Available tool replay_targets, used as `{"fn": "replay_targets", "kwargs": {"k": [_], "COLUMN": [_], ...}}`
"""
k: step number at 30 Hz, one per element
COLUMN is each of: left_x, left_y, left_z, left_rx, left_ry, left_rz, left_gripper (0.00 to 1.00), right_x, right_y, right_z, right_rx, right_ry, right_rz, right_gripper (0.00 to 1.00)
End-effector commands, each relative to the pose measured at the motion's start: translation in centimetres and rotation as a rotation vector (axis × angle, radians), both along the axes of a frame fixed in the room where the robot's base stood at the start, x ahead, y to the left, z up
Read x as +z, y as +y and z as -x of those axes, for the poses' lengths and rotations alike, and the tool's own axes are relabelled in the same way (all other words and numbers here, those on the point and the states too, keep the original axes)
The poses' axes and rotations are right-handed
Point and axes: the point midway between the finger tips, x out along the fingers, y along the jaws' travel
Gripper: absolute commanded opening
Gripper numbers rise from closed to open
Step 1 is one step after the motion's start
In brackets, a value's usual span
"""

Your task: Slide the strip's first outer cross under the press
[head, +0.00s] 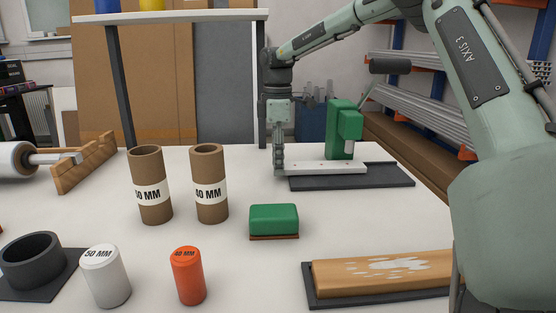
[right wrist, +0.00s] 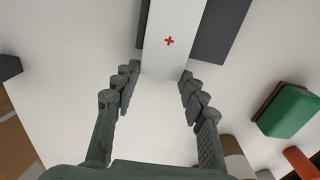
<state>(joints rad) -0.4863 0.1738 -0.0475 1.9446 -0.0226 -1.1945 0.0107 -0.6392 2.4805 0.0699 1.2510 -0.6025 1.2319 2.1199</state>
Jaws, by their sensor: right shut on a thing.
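The white strip (head: 315,168) lies flat at the foot of the green press (head: 343,130), along the front of its dark base (head: 385,178). In the right wrist view the strip (right wrist: 168,60) carries a small red cross (right wrist: 169,41), in the open beyond my fingertips. My right gripper (head: 279,168) points down at the strip's left end, left of the press. The press head and any other crosses do not show there. My left gripper is not in view.
A green block (head: 273,219), two cardboard tubes (head: 208,185), a white cylinder (head: 107,280) and an orange cylinder (head: 187,277) stand in front. A wooden board (head: 385,275) lies front right. A shelf (head: 170,16) spans the back.

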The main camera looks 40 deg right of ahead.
Motion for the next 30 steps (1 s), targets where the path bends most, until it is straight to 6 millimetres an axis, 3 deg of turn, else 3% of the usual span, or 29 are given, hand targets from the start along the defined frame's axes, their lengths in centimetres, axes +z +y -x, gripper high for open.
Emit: {"fn": "replay_targets", "kwargs": {"k": [11,12,18,26,30], "left_x": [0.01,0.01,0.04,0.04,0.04], "left_y": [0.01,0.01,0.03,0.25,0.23], "left_z": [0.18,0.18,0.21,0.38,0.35], "left_rx": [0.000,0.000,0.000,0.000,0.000], "left_ry": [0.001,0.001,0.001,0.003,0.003], "left_rz": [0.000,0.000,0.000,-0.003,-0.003], "left_gripper": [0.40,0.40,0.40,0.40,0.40], "right_x": [0.05,0.05,0.05,0.04,1.00], "right_y": [0.01,0.00,0.01,0.01,-0.01], "right_z": [-0.02,-0.03,-0.02,-0.01,-0.09], "right_rx": [0.000,0.000,0.000,0.000,0.000], "right_ry": [-0.001,-0.001,-0.001,-0.001,-0.003], "right_rz": [0.000,0.000,0.000,-0.001,0.001], "right_gripper": [0.06,0.43,0.66,0.66,0.66]}}
